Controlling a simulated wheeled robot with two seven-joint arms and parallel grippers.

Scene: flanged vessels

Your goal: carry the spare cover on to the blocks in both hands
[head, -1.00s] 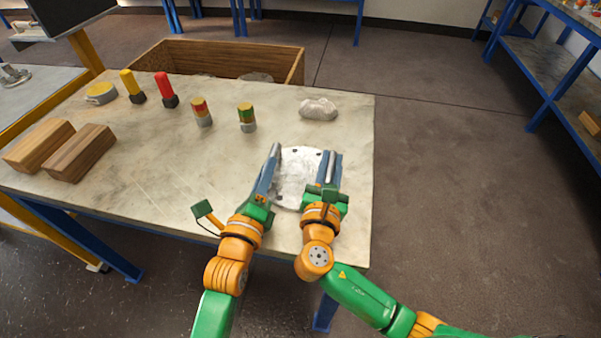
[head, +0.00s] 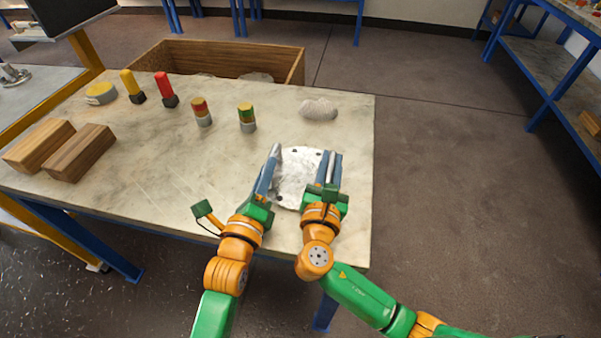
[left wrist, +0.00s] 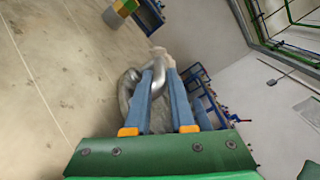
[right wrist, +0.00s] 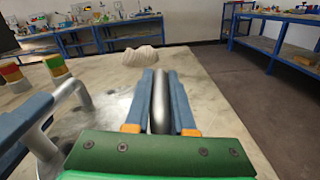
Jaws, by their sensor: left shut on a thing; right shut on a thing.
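The spare cover (head: 296,185) is a round pale metal disc with bolt holes and two bar handles, at the right part of the bench. My left gripper (head: 271,165) is shut on its left handle, and that handle shows between the fingers in the left wrist view (left wrist: 156,85). My right gripper (head: 331,170) is shut on its right handle, which shows in the right wrist view (right wrist: 160,105). The cover looks level; I cannot tell whether it touches the bench. The blocks are two brown wooden bars (head: 38,146) (head: 80,153) lying side by side at the bench's left end.
The bench top (head: 150,185) is clear between cover and blocks. Behind stand a yellow-topped tin (head: 101,94), yellow (head: 132,86) and red (head: 166,90) handled tools, two banded cylinders (head: 201,112) (head: 247,118) and a whitish lump (head: 318,109). A wooden crate (head: 220,56) stands beyond.

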